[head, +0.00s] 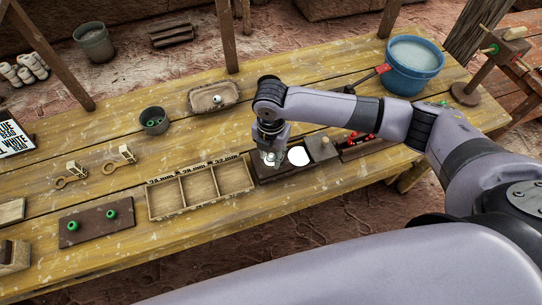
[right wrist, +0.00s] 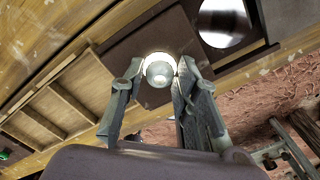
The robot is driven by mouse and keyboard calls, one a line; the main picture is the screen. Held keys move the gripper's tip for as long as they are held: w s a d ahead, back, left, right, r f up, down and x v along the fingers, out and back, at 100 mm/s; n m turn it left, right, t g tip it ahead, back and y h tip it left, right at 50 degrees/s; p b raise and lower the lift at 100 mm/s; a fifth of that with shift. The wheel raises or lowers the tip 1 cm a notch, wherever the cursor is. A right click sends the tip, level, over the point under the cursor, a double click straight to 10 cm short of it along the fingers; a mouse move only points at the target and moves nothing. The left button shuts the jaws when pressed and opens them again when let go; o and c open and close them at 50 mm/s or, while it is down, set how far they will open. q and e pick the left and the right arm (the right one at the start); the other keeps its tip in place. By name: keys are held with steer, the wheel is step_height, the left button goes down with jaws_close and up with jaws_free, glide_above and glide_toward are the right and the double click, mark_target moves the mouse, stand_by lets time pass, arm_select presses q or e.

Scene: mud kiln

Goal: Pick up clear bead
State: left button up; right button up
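The clear bead (right wrist: 159,73) is a round, glassy ball with a bright rim in the right wrist view. It lies between the two fingertips of my right gripper (right wrist: 161,67). The fingertips are close to its sides, and I cannot tell whether they touch it. In the head view my right gripper (head: 269,158) points down over the left part of a dark board (head: 272,177), and its fingers largely hide the bead. My left gripper is not in view.
A bright white disc (head: 298,156) lies just right of my gripper. A wooden sorting tray (head: 201,187) with size labels stands to the left. A dark bowl (head: 154,121) holds green beads. A light tray (head: 214,97) sits behind, and a blue bucket (head: 412,66) at back right.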

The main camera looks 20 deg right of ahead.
mark_target(271, 155)
steer(key=c, duration=0.5)
steer(key=shift+r, duration=0.1)
steer(key=shift+c, duration=0.2)
step_height(271, 155, up, 20)
steer(key=b, duration=0.2)
steer(key=shift+f, duration=0.25)
steer(key=shift+f+b, duration=2.95)
steer(key=shift+f, duration=5.45)
